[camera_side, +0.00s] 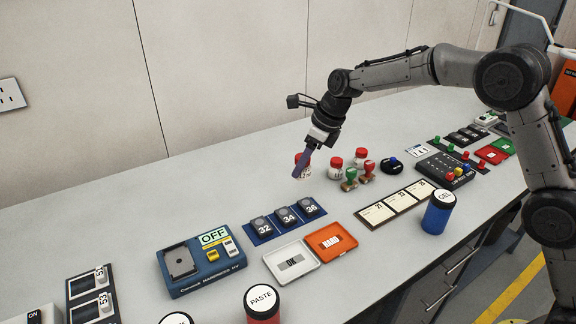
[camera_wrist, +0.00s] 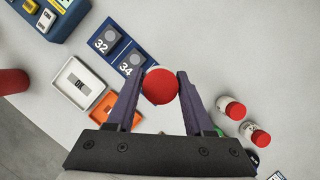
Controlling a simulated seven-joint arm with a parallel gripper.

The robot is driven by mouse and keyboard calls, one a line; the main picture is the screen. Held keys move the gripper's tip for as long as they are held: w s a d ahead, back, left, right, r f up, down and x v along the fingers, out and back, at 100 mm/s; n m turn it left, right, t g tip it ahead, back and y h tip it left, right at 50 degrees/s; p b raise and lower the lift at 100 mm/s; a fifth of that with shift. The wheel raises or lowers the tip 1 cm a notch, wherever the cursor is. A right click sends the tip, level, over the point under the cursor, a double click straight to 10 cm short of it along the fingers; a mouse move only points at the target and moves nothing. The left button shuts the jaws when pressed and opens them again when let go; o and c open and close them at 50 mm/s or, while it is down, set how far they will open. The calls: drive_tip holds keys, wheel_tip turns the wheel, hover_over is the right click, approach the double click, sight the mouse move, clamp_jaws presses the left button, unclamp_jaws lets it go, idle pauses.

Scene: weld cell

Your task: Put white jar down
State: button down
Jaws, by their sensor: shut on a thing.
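In the wrist view the jar's red lid (camera_wrist: 160,86) sits between the two fingers of my gripper (camera_wrist: 162,80). The fingers hide part of the jar in the side view. I cannot tell whether its base touches the table. Two similar white jars with red lids (camera_side: 336,168) (camera_side: 361,157) stand to its right; they also show at the right of the wrist view (camera_wrist: 231,109) (camera_wrist: 255,136).
Green and red stamps (camera_side: 349,180) stand close in front of the two jars. A blue board with tiles 32, 34 and 36 (camera_side: 285,219) lies in front of the held jar. White and orange trays (camera_side: 318,258) lie further forward. The table behind and left is clear.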

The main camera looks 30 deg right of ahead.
drive_tip(key=s+d+r, duration=0.1)
drive_tip(key=s+r, duration=0.1)
drive_tip(key=s, duration=0.3)
drive_tip(key=s+d+m+t+h, duration=0.1)
drive_tip(key=d+m+h, duration=0.45)
drive_tip(key=d, duration=2.55)
drive_tip(key=w+d+f+y, duration=0.1)
drive_tip(key=w+d+f, duration=0.1)
drive_tip(key=w, duration=0.1)
drive_tip(key=w+d+f+m, duration=0.1)
drive_tip(key=w+d+f, duration=0.1)
drive_tip(key=w+f, duration=0.1)
drive_tip(key=w+d+f+m+y, duration=0.1)
drive_tip(key=w+d+f, duration=0.1)
drive_tip(key=w, duration=0.3)
drive_tip(key=shift+w+f+y, duration=0.1)
drive_tip(key=shift+f+y, duration=0.25)
drive_tip(key=shift+f, duration=0.05)
drive_tip(key=shift+w+d+f, duration=0.2)
drive_tip(key=shift+w+f, duration=0.35)
drive_tip(key=shift+f, duration=1.6)
